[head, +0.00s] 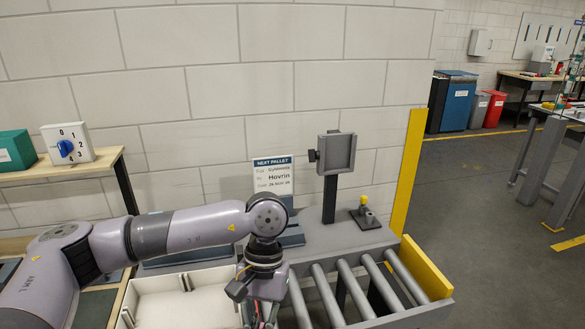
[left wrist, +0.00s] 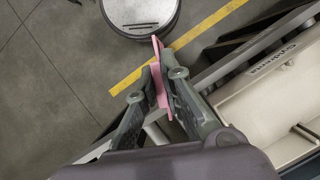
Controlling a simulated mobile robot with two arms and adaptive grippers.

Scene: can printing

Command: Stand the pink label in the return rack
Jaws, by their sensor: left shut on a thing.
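The pink label (left wrist: 159,78) is a thin pink piece in the left wrist view, seen nearly edge-on. My left gripper (left wrist: 163,88) is shut on it, with one finger on each side. The label's far end sticks out past the fingertips, over the grey floor. In the head view my left gripper (head: 262,312) points down at the bottom edge, just right of a cream divided bin, and the label cannot be made out clearly. I cannot tell which thing is the return rack. My right gripper is not in view.
The cream bin (head: 170,283) also shows in the left wrist view (left wrist: 262,100). A roller conveyor (head: 345,285) lies to the right, with a yellow end plate (head: 427,268). Behind stand a "Next pallet" sign (head: 272,176) and a grey screen on a post (head: 336,153).

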